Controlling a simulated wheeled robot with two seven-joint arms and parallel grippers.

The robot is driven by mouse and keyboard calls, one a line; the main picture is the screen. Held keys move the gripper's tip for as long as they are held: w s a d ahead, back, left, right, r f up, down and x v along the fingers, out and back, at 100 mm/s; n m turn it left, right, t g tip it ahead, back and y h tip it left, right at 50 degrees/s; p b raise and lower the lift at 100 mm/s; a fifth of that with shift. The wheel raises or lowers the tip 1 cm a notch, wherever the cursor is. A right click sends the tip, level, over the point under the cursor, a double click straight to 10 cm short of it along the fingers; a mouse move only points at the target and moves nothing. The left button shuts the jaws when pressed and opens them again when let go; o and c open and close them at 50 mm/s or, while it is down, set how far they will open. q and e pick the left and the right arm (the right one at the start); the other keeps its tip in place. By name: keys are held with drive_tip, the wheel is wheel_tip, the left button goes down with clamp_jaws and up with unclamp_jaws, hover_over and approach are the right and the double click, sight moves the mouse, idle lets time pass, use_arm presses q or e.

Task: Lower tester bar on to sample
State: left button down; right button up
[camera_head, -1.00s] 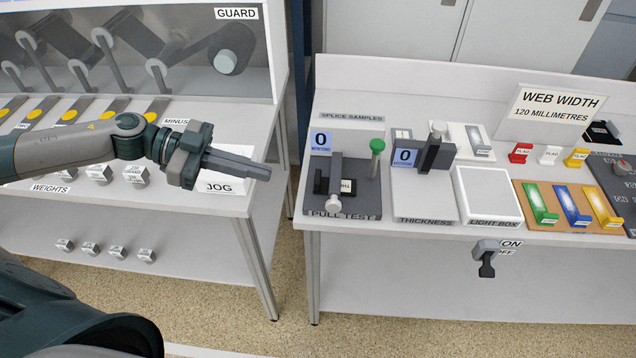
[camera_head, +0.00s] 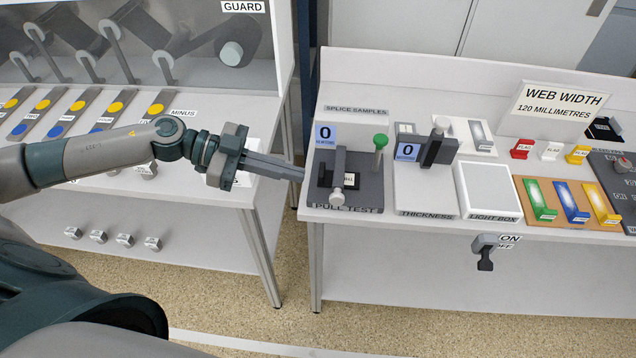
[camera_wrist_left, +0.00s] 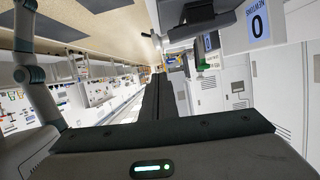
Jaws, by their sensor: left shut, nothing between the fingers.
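The pull tester stands on a dark plate (camera_head: 372,193) at the left end of the right bench. It has a blue display reading 0 (camera_head: 325,135), a dark bar (camera_head: 339,170) with a pale round knob (camera_head: 336,197), and a green-topped post (camera_head: 380,142). In the left wrist view the closed fingers (camera_wrist_left: 157,97) point up the picture, and the display (camera_wrist_left: 256,24) shows at top right. My right gripper is not visible.
A thickness gauge (camera_head: 438,148) and a light box (camera_head: 488,190) stand to the right of the tester. A switch lever (camera_head: 485,250) hangs on the bench front. A gap (camera_head: 296,245) separates the two benches.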

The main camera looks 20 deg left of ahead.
sight(332, 198)
use_arm(q)
drive_tip(key=w+d+f+p, duration=0.2)
drive_tip(key=d+f, duration=0.3)
drive_tip(key=shift+d, duration=0.35)
drive_tip(key=shift+s, duration=0.1)
drive_tip(key=shift+s+f+p, duration=0.15)
drive_tip(key=shift+f+p, duration=0.35)
drive_tip(key=shift+f, duration=0.25)
drive_tip(key=shift+s+f, duration=0.2)
drive_tip(key=shift+f, duration=0.2)
drive_tip(key=shift+r, duration=0.1)
